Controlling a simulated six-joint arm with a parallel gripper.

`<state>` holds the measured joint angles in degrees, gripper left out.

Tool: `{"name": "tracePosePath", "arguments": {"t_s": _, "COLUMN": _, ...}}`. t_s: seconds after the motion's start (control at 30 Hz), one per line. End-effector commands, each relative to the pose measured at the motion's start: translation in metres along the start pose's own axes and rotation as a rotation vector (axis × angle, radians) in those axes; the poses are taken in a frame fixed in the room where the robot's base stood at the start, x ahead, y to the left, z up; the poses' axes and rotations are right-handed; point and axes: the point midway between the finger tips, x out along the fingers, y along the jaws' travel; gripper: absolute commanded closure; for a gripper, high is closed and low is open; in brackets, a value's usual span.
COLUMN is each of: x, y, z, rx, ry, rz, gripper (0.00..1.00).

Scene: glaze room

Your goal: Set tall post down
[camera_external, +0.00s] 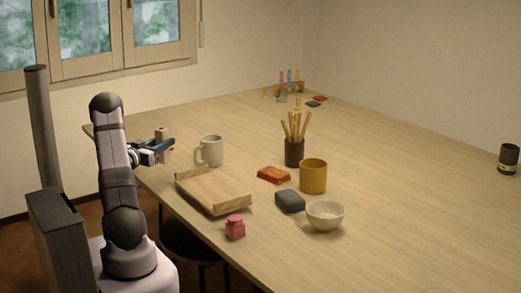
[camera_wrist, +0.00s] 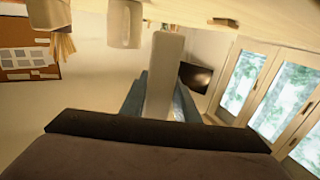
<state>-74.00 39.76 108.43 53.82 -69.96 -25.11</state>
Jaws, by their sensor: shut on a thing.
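The tall post (camera_external: 160,134) is a pale, upright block by the table's far-left edge. My gripper (camera_external: 153,150) is shut around it, its dark fingers on either side. In the wrist view the post (camera_wrist: 163,75) stands between the blue-grey fingers of my gripper (camera_wrist: 158,98), its far end pointing toward the table at the top of that picture. Whether the post touches the table cannot be told. Its middle is partly hidden by the fingers in the external view.
A pale mug (camera_external: 211,152) and a wooden tray (camera_external: 240,207) are nearest the post. A pink jar (camera_external: 235,228), an orange block (camera_external: 273,174), a dark block (camera_external: 290,201), a white bowl (camera_external: 325,216), a yellow cup (camera_external: 313,176) and a brush holder (camera_external: 294,153) stand farther right. The table's right side is mostly clear.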

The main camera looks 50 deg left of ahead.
Motion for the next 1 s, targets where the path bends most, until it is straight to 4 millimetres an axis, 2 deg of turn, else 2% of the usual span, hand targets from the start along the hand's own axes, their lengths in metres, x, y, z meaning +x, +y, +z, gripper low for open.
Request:
{"name": "tracePosePath", "arguments": {"t_s": 0.1, "x": 0.0, "y": 0.0, "z": -0.021, "rx": 0.004, "ry": 0.004, "rz": 0.001, "gripper": 1.0}}
{"name": "tracePosePath", "arguments": {"t_s": 0.3, "x": 0.0, "y": 0.0, "z": -0.046, "rx": 0.002, "ry": 0.002, "rz": 0.0, "gripper": 1.0}}
{"name": "tracePosePath", "arguments": {"t_s": 0.63, "x": 0.0, "y": 0.0, "z": -0.062, "rx": -0.001, "ry": 0.001, "rz": 0.0, "gripper": 1.0}}
{"name": "tracePosePath", "arguments": {"t_s": 0.9, "x": 0.0, "y": 0.0, "z": -0.086, "rx": -0.001, "ry": 0.001, "rz": 0.0, "gripper": 1.0}}
{"name": "tracePosePath", "arguments": {"t_s": 1.0, "x": 0.0, "y": 0.0, "z": -0.087, "rx": -0.001, "ry": 0.001, "rz": 0.0, "gripper": 1.0}}
